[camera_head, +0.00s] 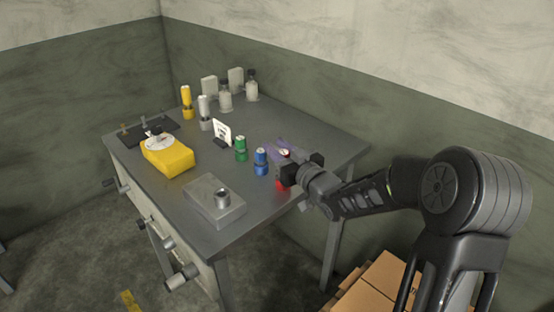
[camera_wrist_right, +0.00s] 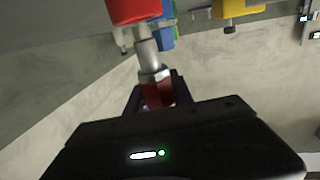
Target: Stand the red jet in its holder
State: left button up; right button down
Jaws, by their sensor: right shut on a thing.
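The red jet (camera_head: 282,185) shows as a small red patch just below my right gripper (camera_head: 287,170), at the right side of the table. The gripper is shut on it and hides most of it. In the right wrist view the red jet (camera_wrist_right: 135,10) has a red body, a silver stem and a red part between the fingers (camera_wrist_right: 157,95). A grey block (camera_head: 205,208) with a round metal socket (camera_head: 222,197) lies near the table's front edge, left of the gripper; it may be the holder. My left gripper is out of view.
A blue jet (camera_head: 260,163) stands close left of my right gripper, with a green one (camera_head: 241,150) beyond it. A yellow device (camera_head: 168,158), a small white sign (camera_head: 222,132) and several bottles (camera_head: 225,97) stand farther back. The grey tabletop (camera_head: 215,168) is bare around the block.

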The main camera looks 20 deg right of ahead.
jog(key=shift+f, duration=1.9)
jog(key=shift+f, duration=0.15)
jog(key=c, duration=1.1)
grip_release()
